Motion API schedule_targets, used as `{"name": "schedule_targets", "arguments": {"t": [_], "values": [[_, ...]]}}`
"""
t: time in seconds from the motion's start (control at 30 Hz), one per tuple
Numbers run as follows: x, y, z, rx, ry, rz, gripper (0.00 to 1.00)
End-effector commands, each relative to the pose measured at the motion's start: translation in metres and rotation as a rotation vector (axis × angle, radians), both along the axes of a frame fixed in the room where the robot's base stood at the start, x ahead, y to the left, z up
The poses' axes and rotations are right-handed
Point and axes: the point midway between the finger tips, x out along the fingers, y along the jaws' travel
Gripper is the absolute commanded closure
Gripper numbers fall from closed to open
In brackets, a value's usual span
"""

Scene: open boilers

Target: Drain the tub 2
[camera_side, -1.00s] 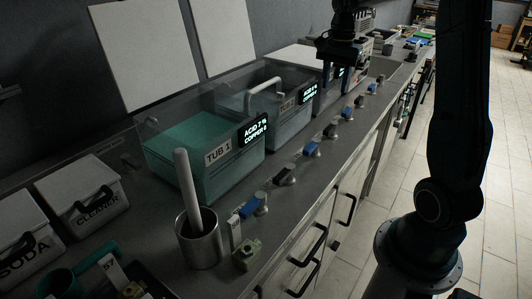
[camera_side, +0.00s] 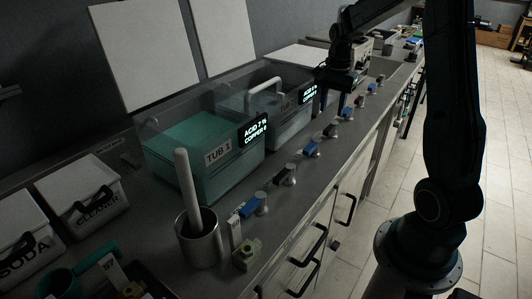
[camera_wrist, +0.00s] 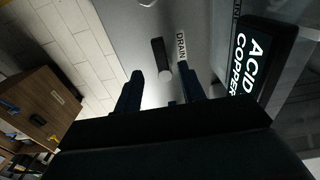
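Tub 2 (camera_side: 284,122) is a clear-walled tub on the counter behind Tub 1 (camera_side: 200,165), with a white curved tube over its rim. Its lit display (camera_side: 309,92) is partly covered by my gripper. My gripper (camera_side: 343,101) points down over the row of valves beside the tubs. In the wrist view its two fingers (camera_wrist: 160,72) are apart with nothing between them. A valve with a dark handle (camera_wrist: 158,50) and a pale round knob lies just beyond them, beside a DRAIN label (camera_wrist: 182,46). I cannot tell for certain which tub this valve serves.
A metal cup (camera_side: 200,243) with a white rod stands at the near end. Cleaner (camera_side: 92,203) and soda boxes stand at the left.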

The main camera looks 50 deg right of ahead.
Motion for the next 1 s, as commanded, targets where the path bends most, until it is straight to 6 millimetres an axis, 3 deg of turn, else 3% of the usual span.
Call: {"name": "schedule_targets", "arguments": {"t": [0.2,0.4,0.87,1.0], "values": [[-0.001,0.001,-0.034,0.003,0.004,0.000,0.60],[0.000,0.000,-0.055,0.002,0.002,0.000,0.60],[0.000,0.000,-0.065,0.000,0.000,0.000,0.60],[0.000,0.000,-0.064,0.000,0.000,0.000,0.84]]}}
